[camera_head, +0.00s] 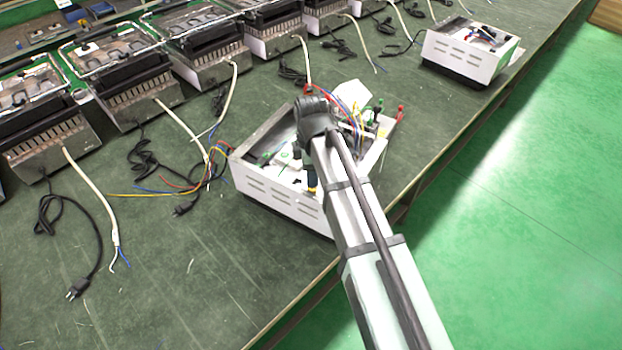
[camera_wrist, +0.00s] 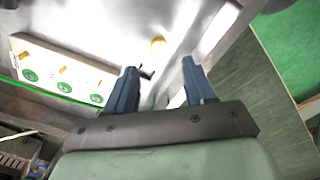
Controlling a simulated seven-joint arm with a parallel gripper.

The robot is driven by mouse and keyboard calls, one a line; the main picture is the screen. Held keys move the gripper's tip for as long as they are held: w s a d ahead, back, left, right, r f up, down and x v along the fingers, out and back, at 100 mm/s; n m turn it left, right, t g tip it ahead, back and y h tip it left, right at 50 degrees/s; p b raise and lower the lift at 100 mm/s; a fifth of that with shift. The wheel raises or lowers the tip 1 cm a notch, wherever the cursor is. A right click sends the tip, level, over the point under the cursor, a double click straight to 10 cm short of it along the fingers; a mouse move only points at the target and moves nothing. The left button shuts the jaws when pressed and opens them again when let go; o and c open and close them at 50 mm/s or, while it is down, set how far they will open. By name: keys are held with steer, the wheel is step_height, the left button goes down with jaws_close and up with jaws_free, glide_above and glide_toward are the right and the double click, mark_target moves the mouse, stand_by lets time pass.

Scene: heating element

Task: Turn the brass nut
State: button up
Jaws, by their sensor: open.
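A small round brass-coloured piece, which looks like the brass nut (camera_wrist: 157,44), sits on the metal inner face of the open white housing in the wrist view. My gripper (camera_wrist: 160,66) has its two blue fingers apart with nothing between them. The nut appears just beyond the fingertips, between them in the picture, and I see no contact. In the head view my arm reaches into the white housing (camera_head: 275,199) and hides the nut and most of the gripper.
A white terminal block (camera_wrist: 62,72) with green rings and brass-coloured parts is left of the fingers. Coloured wires (camera_head: 350,105) stick up behind my arm. Several heater units (camera_head: 125,75) and loose cables lie along the green bench (camera_head: 150,290). Another white housing (camera_head: 462,52) stands at upper right.

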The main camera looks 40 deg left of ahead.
step_height(320, 180, up, 8)
stand_by(0.5)
stand_by(0.5)
